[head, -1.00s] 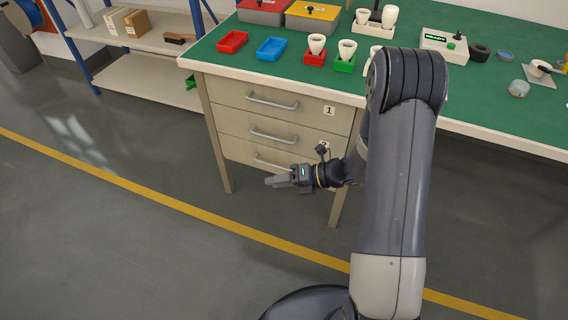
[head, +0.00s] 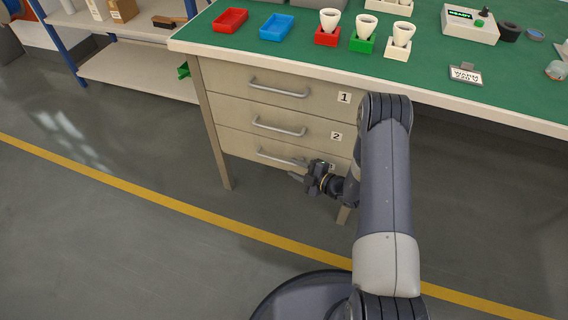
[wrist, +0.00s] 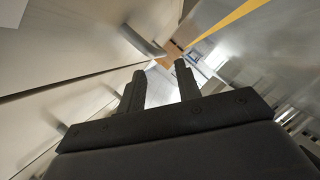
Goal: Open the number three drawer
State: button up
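The number three drawer (head: 236,145) is the lowest of the beige drawers under the bench and looks shut. Its grey bar handle (head: 279,158) is visible, while its number label (head: 331,167) is partly hidden by my gripper. My gripper (head: 296,176) is just in front of and slightly below the right end of that handle, and looks apart from it. In the wrist view, its two fingers (wrist: 160,68) are spread with nothing between them. A bar handle (wrist: 145,42) lies just beyond the fingertips, left of centre; I cannot tell its number there.
Drawers one (head: 230,80) and two (head: 235,115) above look shut. The green bench top (head: 300,50) holds trays, and cups on coloured blocks. A bench leg (head: 222,160) stands left of the drawers. The grey floor (head: 130,240) in front is clear, crossed by a yellow line.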

aim_at(282, 161)
jog(key=b+x, duration=0.1)
jog(key=x, duration=0.4)
jog(key=shift+w+a+f, duration=0.15)
jog(key=shift+w+a, duration=0.1)
jog(key=shift+a, duration=0.05)
jog(key=shift+c, duration=0.3)
grip_shut()
